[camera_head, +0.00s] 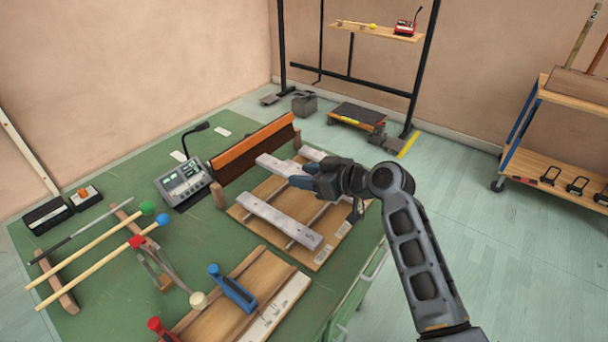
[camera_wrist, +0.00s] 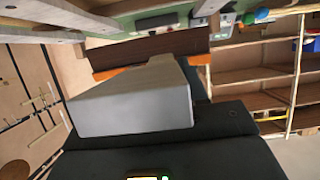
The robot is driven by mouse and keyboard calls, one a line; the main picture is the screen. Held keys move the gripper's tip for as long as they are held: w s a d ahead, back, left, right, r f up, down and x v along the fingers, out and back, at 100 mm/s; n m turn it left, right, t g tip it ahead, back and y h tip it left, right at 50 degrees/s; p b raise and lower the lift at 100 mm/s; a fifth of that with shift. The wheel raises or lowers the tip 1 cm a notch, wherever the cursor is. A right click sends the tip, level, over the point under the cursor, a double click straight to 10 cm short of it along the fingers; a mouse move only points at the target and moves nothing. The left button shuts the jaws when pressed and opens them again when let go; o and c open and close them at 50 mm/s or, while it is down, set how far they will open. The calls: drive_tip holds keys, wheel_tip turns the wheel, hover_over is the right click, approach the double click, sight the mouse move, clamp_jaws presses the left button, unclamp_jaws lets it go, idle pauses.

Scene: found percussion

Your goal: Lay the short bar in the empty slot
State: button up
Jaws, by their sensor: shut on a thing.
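My gripper (camera_head: 302,182) is over the wooden bar frame (camera_head: 248,213), shut on a grey metal bar, apparently the short bar (camera_head: 278,165). In the wrist view the held bar (camera_wrist: 135,108) shows end-on between the dark fingers and runs away from the camera. A longer grey bar (camera_head: 278,219) lies across the frame in front. Another grey bar (camera_head: 312,153) shows behind, partly hidden. Bare frame shows between the front bar and the held bar. I cannot tell whether the held bar touches the frame.
An orange-brown panel (camera_head: 252,150) stands along the frame's back left. A grey console (camera_head: 183,181) is to its left. Several mallets, including one with a green head (camera_head: 147,208), lie on the green table (camera_head: 100,255). A wooden board with a blue handle (camera_head: 233,289) is in front.

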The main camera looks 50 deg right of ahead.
drive_tip(key=shift+s, duration=0.1)
drive_tip(key=shift+f+b, duration=0.2)
drive_tip(key=shift+b, duration=0.1)
wheel_tip(320, 180, down, 6)
drive_tip(key=b, duration=0.5)
drive_tip(key=shift+r, duration=0.15)
drive_tip(key=shift+f+b, duration=0.35)
drive_tip(key=shift+b, duration=0.05)
